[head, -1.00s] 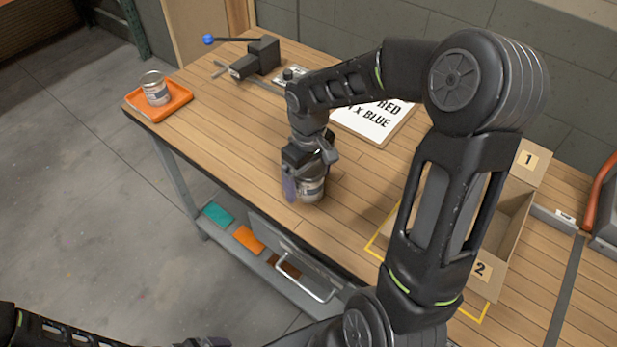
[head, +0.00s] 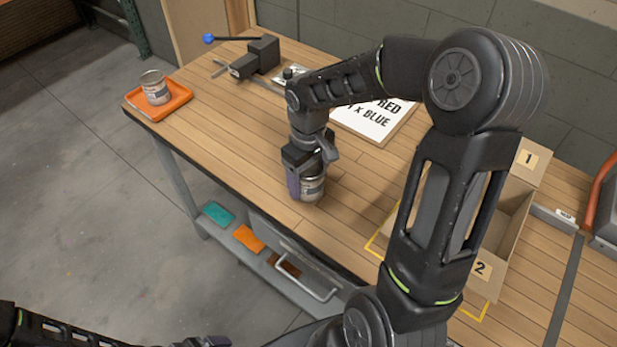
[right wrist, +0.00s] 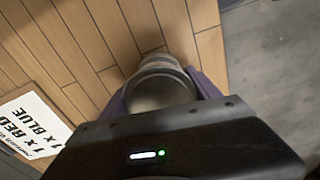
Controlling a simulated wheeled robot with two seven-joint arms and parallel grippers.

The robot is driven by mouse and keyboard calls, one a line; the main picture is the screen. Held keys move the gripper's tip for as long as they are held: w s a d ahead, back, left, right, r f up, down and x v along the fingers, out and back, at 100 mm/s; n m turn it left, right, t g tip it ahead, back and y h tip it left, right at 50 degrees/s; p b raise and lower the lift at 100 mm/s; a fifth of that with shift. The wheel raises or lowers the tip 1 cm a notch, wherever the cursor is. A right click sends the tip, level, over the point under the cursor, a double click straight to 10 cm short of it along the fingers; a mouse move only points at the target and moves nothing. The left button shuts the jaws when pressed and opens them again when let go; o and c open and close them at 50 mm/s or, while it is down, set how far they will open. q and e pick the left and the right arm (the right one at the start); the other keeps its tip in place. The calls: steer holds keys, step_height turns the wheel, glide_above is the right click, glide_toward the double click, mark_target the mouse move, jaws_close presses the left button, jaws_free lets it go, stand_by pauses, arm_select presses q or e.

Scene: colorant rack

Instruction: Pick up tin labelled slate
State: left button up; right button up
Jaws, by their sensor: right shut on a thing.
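A metal tin (head: 313,188) with a pale label stands upright at the front middle of the workbench. My right gripper (head: 307,182) is shut on it from above, one finger on each side. In the right wrist view the tin's round lid (right wrist: 160,88) sits between the purple fingers; I cannot read its label. A second tin (head: 156,90) stands on an orange tray (head: 178,104) at the bench's left end; its label is too small to read. My left gripper (head: 205,342) barely shows at the bottom edge, and its jaws are unclear.
A printed sign (head: 372,122) lies behind the right gripper. A cardboard box (head: 512,225) with labels 1 and 2 stands to the right, partly behind my right arm. A dark vise-like tool (head: 256,58) with a blue-knobbed lever is at the back. Bench between tray and gripper is clear.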

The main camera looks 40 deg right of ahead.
steer(key=c, duration=0.7)
steer(key=shift+r, duration=0.1)
step_height(320, 180, up, 10)
steer(key=shift+f+b, duration=0.1)
steer(key=shift+b, duration=0.45)
